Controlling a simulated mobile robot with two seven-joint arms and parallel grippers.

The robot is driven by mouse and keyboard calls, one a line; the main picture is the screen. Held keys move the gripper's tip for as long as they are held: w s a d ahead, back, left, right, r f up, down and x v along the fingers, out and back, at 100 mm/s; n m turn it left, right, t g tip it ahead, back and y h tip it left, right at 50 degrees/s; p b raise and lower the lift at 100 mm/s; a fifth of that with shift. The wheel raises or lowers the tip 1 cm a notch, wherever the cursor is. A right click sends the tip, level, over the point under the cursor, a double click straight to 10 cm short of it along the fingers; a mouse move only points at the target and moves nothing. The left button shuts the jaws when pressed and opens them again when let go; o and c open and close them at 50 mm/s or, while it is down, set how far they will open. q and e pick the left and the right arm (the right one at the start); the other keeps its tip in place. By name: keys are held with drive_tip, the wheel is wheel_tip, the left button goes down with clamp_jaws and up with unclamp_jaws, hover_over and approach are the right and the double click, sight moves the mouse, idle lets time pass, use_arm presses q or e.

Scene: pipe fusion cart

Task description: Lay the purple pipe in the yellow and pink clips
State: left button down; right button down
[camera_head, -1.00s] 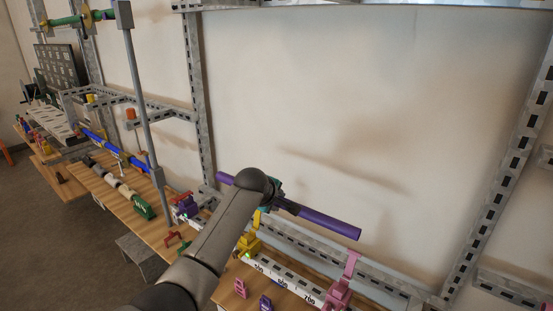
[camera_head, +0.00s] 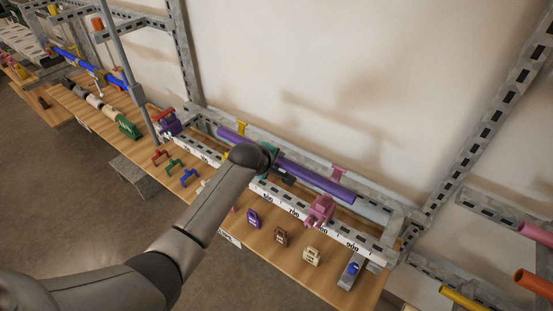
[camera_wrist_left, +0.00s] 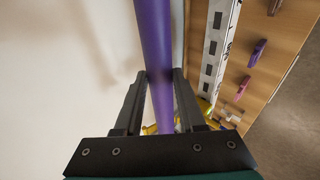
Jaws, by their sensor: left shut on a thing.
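My left gripper (camera_head: 274,166) is shut on the purple pipe (camera_head: 315,180) near its middle. The left wrist view shows the pipe (camera_wrist_left: 154,50) running between the two fingers (camera_wrist_left: 158,103). The pink clip (camera_head: 320,208) is at the pipe's right part; its body is in front of the pipe and its raised arm behind. The yellow clip (camera_head: 242,128) is mostly hidden by the pipe and my arm, and part of it shows below the gripper in the wrist view (camera_wrist_left: 205,106). I cannot tell whether the pipe touches either clip. My right gripper is not in view.
A white numbered rail (camera_head: 345,237) runs along the bench. Small coloured clamps, including a purple one (camera_head: 253,217) and a brown one (camera_head: 281,237), stand in front of it. A purple-and-red clamp (camera_head: 169,122) stands left of the pipe. A grey post (camera_head: 127,75) rises at left.

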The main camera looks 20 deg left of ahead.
use_arm(q)
drive_tip(key=shift+f+b, duration=1.3)
drive_tip(key=shift+b, duration=0.15)
drive_tip(key=shift+w+f+b, duration=0.1)
drive_tip(key=shift+f+b, duration=0.85)
drive_tip(key=shift+f, duration=0.9)
drive_tip(key=c, duration=0.7)
unclamp_jaws()
drive_tip(key=shift+o, duration=1.4)
drive_tip(key=shift+f, duration=0.1)
drive_tip(key=shift+s, duration=0.2)
